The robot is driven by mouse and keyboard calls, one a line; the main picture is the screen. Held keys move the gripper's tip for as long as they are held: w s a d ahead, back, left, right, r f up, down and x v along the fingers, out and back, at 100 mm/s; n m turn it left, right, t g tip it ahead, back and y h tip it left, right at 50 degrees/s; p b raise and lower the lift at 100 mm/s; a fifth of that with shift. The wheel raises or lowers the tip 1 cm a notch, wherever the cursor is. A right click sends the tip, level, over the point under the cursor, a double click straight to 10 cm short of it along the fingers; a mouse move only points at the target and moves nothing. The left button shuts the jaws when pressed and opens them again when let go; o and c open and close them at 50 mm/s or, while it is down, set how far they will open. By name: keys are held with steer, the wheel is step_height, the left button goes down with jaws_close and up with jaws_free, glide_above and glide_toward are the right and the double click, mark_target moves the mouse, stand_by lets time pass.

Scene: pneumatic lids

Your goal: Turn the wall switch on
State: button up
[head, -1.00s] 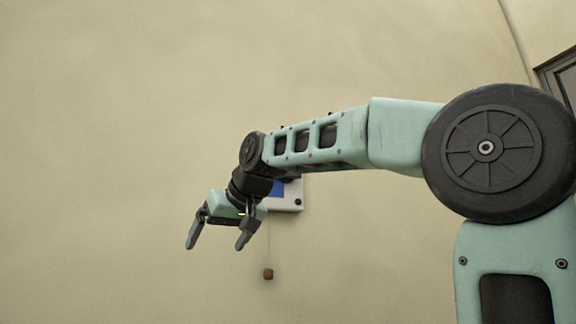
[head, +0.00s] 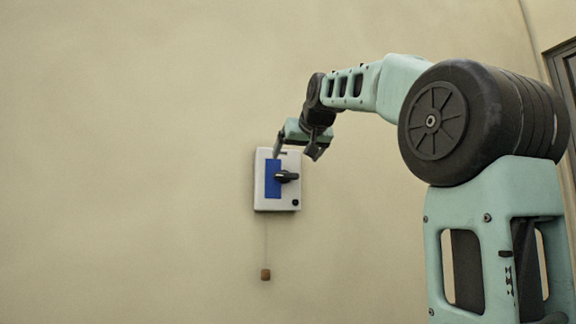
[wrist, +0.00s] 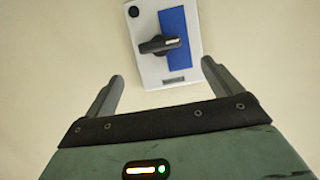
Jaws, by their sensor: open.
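The wall switch (head: 262,200) is a white box with a blue panel and a black rotary handle (head: 288,177), which lies roughly horizontal in the head view. The wrist view also shows the switch (wrist: 150,65) with its handle (wrist: 158,44), just beyond the fingertips and between their lines. My gripper (head: 296,154) is at the top of the box in the head view, with its fingers pointing down. In the wrist view my gripper (wrist: 162,72) has its two fingers wide apart with nothing between them. I see no contact with the handle.
A small brown block (head: 265,274) hangs on a thin cord below the switch box. The beige wall (head: 130,160) around it is bare. A dark-framed door or window edge (head: 562,75) stands at the far right.

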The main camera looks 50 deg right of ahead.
mark_target(287, 172)
steer(key=p+x, duration=0.3)
steer(key=x, duration=0.6)
steer(key=shift+w, duration=0.1)
steer(key=c, duration=1)
